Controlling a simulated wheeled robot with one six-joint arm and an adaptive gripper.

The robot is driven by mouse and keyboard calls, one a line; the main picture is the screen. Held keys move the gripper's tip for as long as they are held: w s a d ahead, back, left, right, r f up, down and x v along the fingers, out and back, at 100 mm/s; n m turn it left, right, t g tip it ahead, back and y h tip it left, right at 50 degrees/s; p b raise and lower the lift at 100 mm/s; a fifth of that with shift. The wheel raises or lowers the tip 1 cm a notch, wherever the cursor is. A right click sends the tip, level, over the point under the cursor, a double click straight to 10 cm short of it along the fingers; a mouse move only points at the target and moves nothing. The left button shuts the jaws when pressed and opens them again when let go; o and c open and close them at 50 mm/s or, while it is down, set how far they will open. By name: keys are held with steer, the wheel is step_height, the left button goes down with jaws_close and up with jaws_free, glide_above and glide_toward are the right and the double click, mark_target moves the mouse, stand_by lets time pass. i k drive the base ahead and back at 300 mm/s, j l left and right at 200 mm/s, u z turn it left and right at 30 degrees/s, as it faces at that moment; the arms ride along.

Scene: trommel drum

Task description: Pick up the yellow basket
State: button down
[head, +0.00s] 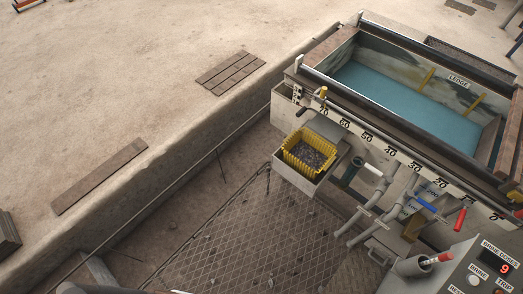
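The yellow basket (308,153) has ribbed sides and holds small grey, gravel-like pieces. It sits in a pale box-like holder (293,178) on the near side of the tank, below its numbered scale. The basket looks upright, and its rim is clear of anything above it. My gripper is not in the head view, so its state and its distance from the basket do not show.
A tank (405,93) of blue-green liquid stands at the upper right. Grey pipes (378,207) with blue and red handles run right of the basket. A control panel (480,272) is at the lower right. Mesh flooring (265,238) lies open in front.

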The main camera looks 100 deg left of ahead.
mark_target(306, 153)
steer(key=u, duration=2.75)
steer(key=z, duration=3.35)
steer(key=u, duration=3.35)
